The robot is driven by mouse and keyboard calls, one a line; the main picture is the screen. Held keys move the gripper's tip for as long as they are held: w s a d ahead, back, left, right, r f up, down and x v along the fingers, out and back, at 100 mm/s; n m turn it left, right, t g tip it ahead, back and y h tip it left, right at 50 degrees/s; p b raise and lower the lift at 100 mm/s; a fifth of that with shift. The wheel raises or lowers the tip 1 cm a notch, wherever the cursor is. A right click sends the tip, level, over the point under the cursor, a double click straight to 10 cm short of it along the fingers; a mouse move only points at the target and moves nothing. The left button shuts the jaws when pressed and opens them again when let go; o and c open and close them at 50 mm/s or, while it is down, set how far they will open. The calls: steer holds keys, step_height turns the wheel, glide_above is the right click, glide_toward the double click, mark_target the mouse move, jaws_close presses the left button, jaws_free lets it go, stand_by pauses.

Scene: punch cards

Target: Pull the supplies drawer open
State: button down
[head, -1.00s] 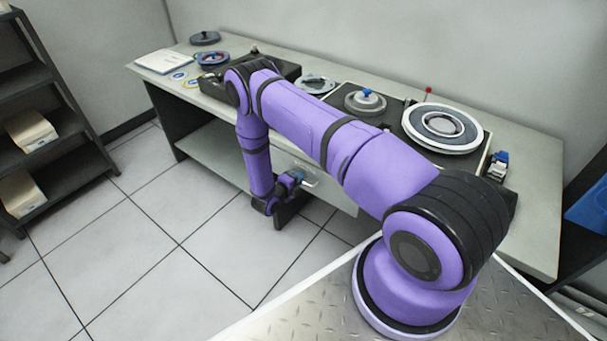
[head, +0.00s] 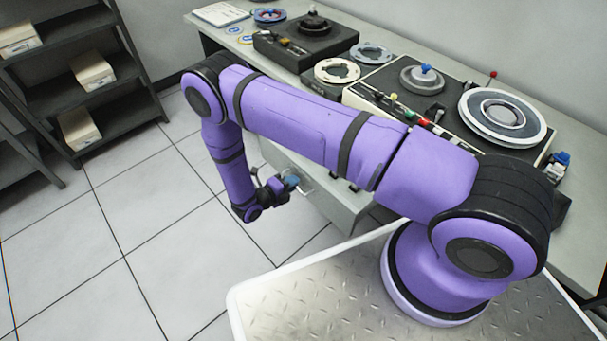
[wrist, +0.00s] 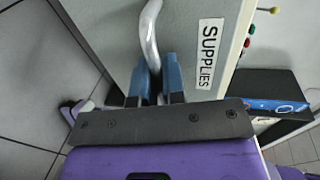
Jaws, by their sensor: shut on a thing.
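The supplies drawer (wrist: 110,30) has a pale grey front with a white label reading SUPPLIES (wrist: 209,52). Its curved metal handle (wrist: 150,38) is between the blue fingertips of my gripper (wrist: 157,82) in the wrist view. The jaws are shut on the handle. In the head view my gripper (head: 290,183) is at the drawer front (head: 335,205), under the desk's front edge. My arm hides part of the desk and drawer there.
The desk (head: 225,30) carries a black unit (head: 300,45), a reel deck with coloured knobs (head: 400,105) and a large reel (head: 505,115). A dark shelf (head: 95,85) with boxes stands at left. The tiled floor (head: 150,215) before the desk is clear.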

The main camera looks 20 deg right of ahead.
steer(key=shift+f+v, duration=0.2)
steer(key=shift+v, duration=0.75)
steer(key=shift+a, duration=0.1)
steer(key=c, duration=1.2)
jaws_free()
steer(key=v, duration=1)
steer(key=shift+s+a, duration=0.1)
steer(key=shift+a, duration=0.25)
